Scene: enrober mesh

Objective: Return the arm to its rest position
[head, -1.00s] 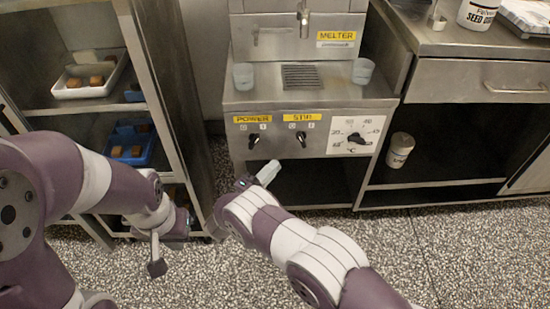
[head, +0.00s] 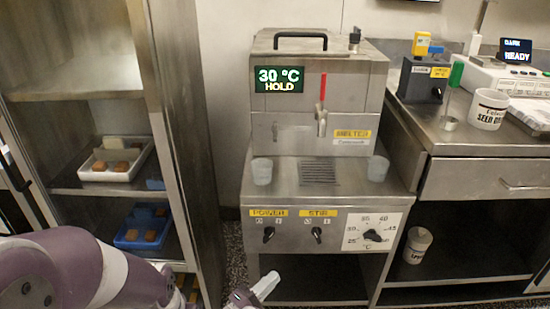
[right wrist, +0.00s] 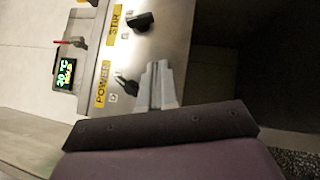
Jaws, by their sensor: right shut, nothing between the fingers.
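My right gripper (head: 266,285) shows at the bottom edge of the head view, in front of the melter (head: 320,140) and below its power knob (head: 268,234). Its pale fingers are shut and empty. In the right wrist view the shut fingers (right wrist: 157,82) appear beside the front panel, near the power knob (right wrist: 126,86); I cannot tell the exact gap. My left arm (head: 70,275) enters at the lower left; its gripper is outside the frame. The melter's display (head: 279,80) reads 30 °C HOLD.
A steel rack (head: 165,130) at left holds a white tray (head: 115,172) and a blue tray (head: 142,228) with brown pieces. A counter (head: 450,135) with a seed cup (head: 487,108) is at right.

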